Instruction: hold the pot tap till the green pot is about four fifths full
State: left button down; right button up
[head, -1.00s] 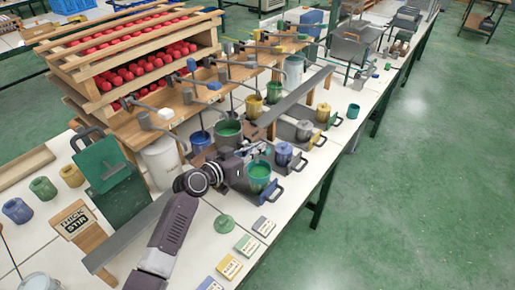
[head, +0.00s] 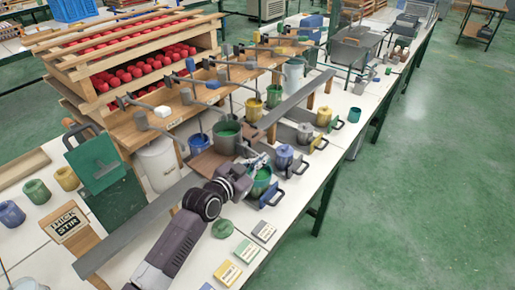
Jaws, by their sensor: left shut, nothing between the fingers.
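The green pot (head: 261,190) stands on the near side of the bench, with green paint showing inside it. A larger grey metal pot (head: 224,145), also with green paint in it, stands just behind and to the left. My left gripper (head: 259,161) is shut and empty, at the green pot's rim in front of the grey pot. The pot tap is hidden or too small to make out behind the gripper. I cannot tell whether the fingers touch the tap. The exact paint level is hard to judge. My right gripper is not in view.
Blue (head: 284,158) and grey (head: 305,134) pots stand farther along the row. A grey rail (head: 140,232) runs along the bench. A round green lid (head: 222,228) and colour cards (head: 246,250) lie in front. Racks of red items (head: 130,80) stand behind.

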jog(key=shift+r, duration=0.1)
pick_arm(q)
jog(key=s+a+r+p, duration=0.1)
jog(key=s+a+r, duration=0.3)
jog(key=s+r, duration=0.2)
jog(key=shift+s+a+r, duration=0.15)
jog(key=shift+s+a, duration=0.1)
jog(key=shift+s, duration=1.15)
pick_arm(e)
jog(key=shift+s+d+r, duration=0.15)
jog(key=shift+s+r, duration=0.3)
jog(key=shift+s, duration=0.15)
